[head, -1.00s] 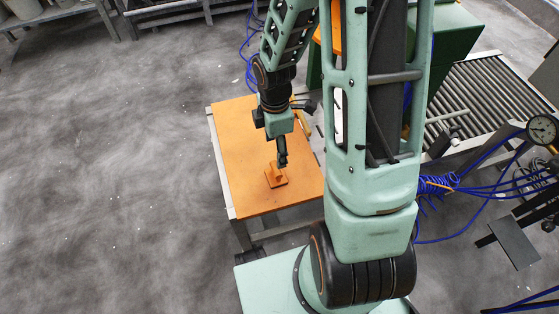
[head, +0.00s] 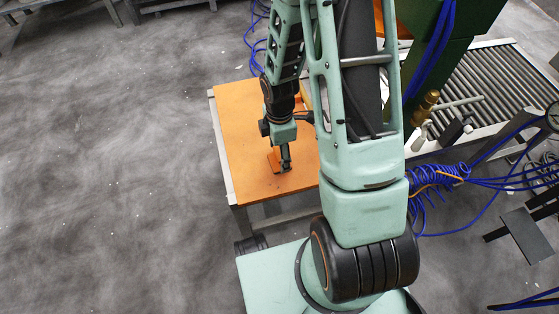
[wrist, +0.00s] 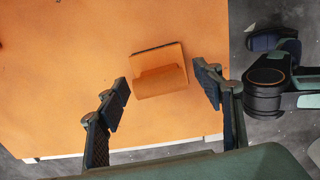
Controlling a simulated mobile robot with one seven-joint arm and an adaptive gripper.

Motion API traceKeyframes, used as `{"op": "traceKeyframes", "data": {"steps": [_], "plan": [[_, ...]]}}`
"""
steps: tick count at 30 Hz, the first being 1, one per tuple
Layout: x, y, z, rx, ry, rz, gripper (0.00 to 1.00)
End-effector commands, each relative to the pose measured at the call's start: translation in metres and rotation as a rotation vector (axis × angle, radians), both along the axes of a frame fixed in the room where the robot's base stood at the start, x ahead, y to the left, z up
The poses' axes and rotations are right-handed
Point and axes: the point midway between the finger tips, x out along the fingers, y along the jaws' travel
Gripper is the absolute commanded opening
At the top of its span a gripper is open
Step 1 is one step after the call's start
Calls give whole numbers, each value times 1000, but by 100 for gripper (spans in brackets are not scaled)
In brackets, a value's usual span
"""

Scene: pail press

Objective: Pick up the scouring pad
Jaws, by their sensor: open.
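The scouring pad (wrist: 160,82) is a small orange block with a raised part and a dark far edge. It lies on the orange table top (wrist: 70,80), almost the same colour. In the wrist view my gripper (wrist: 162,82) is open and empty, one finger to each side of the pad, with gaps on both sides. In the head view the pad (head: 273,160) shows just left of my gripper (head: 286,168), which partly covers it. I cannot tell how far the fingertips are above the table.
The table (head: 240,130) is otherwise mostly clear. A roller conveyor (head: 480,95) and a green machine (head: 440,60) stand to the right. Coiled blue hoses (head: 437,180) hang right of my arm. Open grey floor (head: 120,190) lies to the left.

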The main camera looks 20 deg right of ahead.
Motion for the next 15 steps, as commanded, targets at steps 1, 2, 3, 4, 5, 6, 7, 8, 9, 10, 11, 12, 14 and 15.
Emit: {"op": "traceKeyframes", "data": {"steps": [1,2,3,4,5,6,7,8,9,10,11,12,14,15], "plan": [[0,0,0,0,-1,0,61],[0,0,0,0,-1,0,61],[0,0,1,0,-1,0,61],[0,0,1,0,-1,0,61],[0,0,1,0,-1,0,61],[0,0,1,0,-1,0,56],[0,0,1,0,-1,0,53],[0,0,1,0,-1,0,50],[0,0,1,0,-1,-1,45],[0,0,1,0,-1,0,42],[0,0,1,0,0,-1,39],[0,0,1,0,0,-1,34],[0,0,1,0,-1,-1,28],[0,0,1,0,0,-1,23]]}}
